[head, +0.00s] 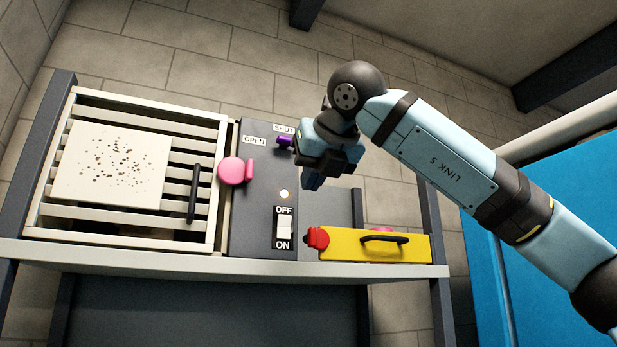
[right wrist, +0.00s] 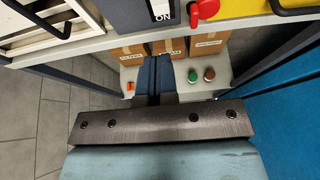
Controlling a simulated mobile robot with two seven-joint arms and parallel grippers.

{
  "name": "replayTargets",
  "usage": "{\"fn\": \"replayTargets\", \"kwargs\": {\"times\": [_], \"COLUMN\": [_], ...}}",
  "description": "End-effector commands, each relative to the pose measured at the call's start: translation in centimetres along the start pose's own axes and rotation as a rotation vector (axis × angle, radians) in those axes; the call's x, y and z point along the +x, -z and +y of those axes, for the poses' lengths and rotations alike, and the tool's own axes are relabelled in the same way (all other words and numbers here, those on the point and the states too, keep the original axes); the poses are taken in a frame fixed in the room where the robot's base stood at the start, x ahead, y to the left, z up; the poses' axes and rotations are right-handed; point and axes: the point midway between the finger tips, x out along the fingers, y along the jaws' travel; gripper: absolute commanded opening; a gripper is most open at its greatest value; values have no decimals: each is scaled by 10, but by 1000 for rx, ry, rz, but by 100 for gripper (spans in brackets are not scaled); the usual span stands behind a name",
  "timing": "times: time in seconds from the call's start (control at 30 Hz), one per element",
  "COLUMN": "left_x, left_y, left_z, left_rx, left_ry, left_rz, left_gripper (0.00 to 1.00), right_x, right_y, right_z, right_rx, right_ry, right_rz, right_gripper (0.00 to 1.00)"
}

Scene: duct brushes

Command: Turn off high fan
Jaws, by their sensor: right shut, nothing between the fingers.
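A rocker switch (head: 284,228) with a white rocker sits on the grey control panel (head: 255,205), with OFF above and ON below. I cannot tell clearly which way the rocker is tipped. A small round lamp (head: 284,194) above it glows warm white. My right gripper (head: 312,182) is shut and empty, pointing down in front of the panel, above and to the right of the switch, apart from it. In the right wrist view its fingers (right wrist: 153,78) are together, and the lower part of the switch (right wrist: 160,8) shows at the top edge. My left gripper is not in view.
A slatted vent box (head: 190,130) with a speckled filter sheet stands left. A yellow box (head: 370,245) with a black handle sits right of the switch. Cartons (right wrist: 170,46) stand on a lower shelf.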

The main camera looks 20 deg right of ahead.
Motion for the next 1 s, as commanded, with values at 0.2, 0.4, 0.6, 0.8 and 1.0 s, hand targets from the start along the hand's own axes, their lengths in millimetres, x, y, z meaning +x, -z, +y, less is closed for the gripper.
{"fn": "replayTargets", "kwargs": {"times": [0.2, 0.4, 0.6, 0.8, 1.0], "left_x": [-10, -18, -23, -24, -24], "left_y": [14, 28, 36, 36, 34], "left_z": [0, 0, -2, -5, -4], "left_rx": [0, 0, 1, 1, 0], "left_ry": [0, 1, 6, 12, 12], "left_rz": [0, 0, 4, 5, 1], "left_gripper": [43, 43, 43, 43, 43], "right_x": [48, 83, 104, 109, 109], "right_y": [-2, -10, -20, -21, -21], "right_z": [-1, 0, 0, 0, 0], "right_rx": [0, 1, 1, 0, 0], "right_ry": [1, 0, 0, 0, -1], "right_rz": [5, 2, 1, 1, 1], "right_gripper": [0, 0, 0, 0, 0]}}
